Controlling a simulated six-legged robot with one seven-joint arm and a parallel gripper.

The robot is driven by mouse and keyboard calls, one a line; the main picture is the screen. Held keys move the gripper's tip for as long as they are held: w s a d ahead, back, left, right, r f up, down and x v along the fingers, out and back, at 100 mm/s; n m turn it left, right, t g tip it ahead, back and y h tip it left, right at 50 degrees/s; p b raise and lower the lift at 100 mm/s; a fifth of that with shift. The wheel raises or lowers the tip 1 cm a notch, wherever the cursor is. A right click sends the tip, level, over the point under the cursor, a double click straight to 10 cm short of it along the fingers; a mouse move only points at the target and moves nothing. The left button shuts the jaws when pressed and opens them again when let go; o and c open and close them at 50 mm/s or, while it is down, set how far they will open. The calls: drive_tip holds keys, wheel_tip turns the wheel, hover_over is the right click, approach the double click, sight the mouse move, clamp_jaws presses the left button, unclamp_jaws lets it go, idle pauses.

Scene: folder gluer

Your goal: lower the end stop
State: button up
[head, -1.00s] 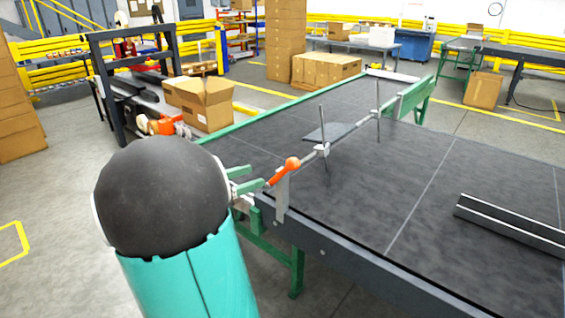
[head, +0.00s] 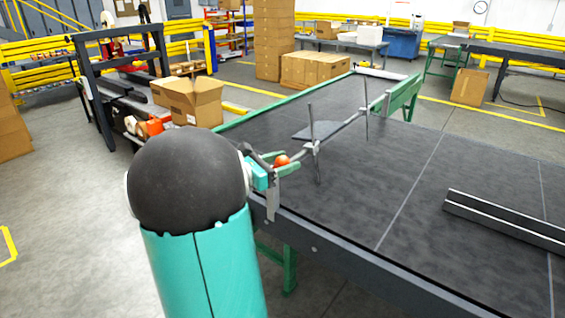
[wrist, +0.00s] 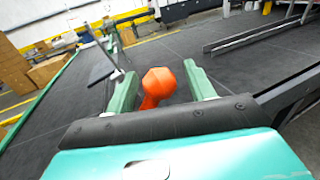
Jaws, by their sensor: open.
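The end stop is a grey cross rod (head: 345,127) over the dark table, with upright posts (head: 311,138) and a flat grey plate (head: 300,131) beside them. An orange ball-ended handle (head: 281,160) is at its near end, by a grey bracket (head: 272,196) on the table edge. My gripper (head: 284,161) has its green fingers on either side of the ball. In the wrist view the ball (wrist: 158,80) and its orange lever sit between my open gripper's fingers (wrist: 163,82), with visible gaps. The lever's lower end is hidden behind my gripper body.
The dark table top (head: 400,185) is wide and mostly bare. A long metal rail (head: 505,222) lies at its right. A green side plate (head: 402,97) stands at the far edge. An open carton (head: 190,100) stands behind my arm, beside a dark frame.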

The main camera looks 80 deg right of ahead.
drive_tip(key=shift+c, duration=0.4)
clamp_jaws()
drive_tip(key=shift+w, duration=0.1)
drive_tip(key=shift+w+d+r+n, duration=0.35)
drive_tip(key=shift+w+r+n, duration=0.15)
drive_tip(key=shift+w+n, duration=0.35)
drive_tip(key=w+d+n+t+h, duration=0.1)
drive_tip(key=w+d+n+h, duration=0.2)
drive_tip(key=w+n, duration=0.4)
drive_tip(key=w+d+f+n+t+h, duration=0.1)
drive_tip(key=w+d+n+h, duration=0.1)
drive_tip(key=w+n, duration=0.5)
drive_tip(key=shift+d+f+n+h, duration=0.35)
drive_tip(key=shift+d+n, duration=0.2)
drive_tip(key=shift+n, duration=1.1)
